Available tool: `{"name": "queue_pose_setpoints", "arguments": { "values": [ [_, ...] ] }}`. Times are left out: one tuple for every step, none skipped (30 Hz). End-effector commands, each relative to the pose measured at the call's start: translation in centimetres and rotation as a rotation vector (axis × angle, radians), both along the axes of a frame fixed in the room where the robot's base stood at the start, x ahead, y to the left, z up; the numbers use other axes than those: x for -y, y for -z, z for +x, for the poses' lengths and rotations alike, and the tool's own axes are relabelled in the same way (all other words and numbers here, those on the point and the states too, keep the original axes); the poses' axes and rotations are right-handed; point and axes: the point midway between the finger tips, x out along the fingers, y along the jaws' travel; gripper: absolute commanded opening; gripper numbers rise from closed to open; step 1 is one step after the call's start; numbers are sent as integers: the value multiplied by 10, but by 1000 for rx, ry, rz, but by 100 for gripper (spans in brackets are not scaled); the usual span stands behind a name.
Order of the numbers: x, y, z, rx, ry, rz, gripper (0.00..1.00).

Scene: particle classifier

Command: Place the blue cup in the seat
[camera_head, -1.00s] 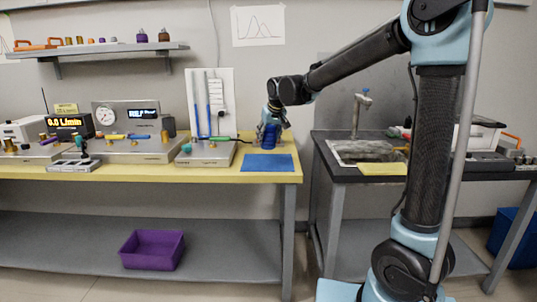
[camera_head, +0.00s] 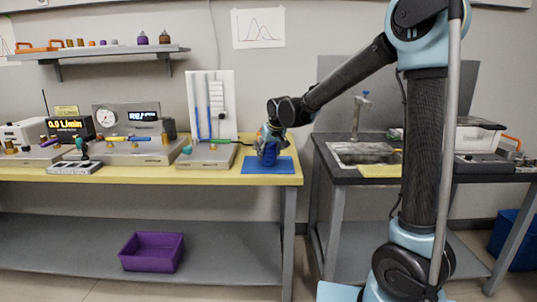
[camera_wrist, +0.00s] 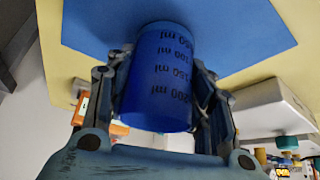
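The blue cup (camera_head: 268,154), with dark millilitre marks, is in my gripper (camera_head: 265,146). In the wrist view the cup (camera_wrist: 160,80) sits between my fingers (camera_wrist: 163,95), which press in on both sides. Its printed marks appear upside down there. In the head view the cup is in front of or over the flat blue mat (camera_head: 252,168) near the right end of the yellow bench. I cannot tell whether its base touches the mat. I cannot clearly make out a seat.
A grey instrument base (camera_head: 207,155) with a white panel (camera_head: 211,105) stands just left of the cup. More instruments fill the yellow bench (camera_head: 222,177) farther left. A dark sink table (camera_head: 345,178) stands to the right across a gap. A purple bin (camera_head: 152,252) is on the lower shelf.

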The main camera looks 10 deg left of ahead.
Motion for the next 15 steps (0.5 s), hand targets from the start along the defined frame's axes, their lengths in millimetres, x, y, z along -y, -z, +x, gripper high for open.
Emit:
{"name": "queue_pose_setpoints", "arguments": {
  "values": [
    [0,0,0,0,0,0,58],
    [0,0,0,0,0,0,64],
    [0,0,0,0,0,0,69],
    [0,0,0,0,0,0,69],
    [0,0,0,0,0,0,69],
    [0,0,0,0,0,0,69],
    [0,0,0,0,0,0,69],
    [0,0,0,0,0,0,69],
    [0,0,0,0,0,0,69],
    [0,0,0,0,0,0,69],
    [0,0,0,0,0,0,69],
    [0,0,0,0,0,0,69],
    [0,-1,0,0,0,0,69],
    [0,-1,0,0,0,0,69],
    [1,-3,0,0,1,0,69]
  ]
}}
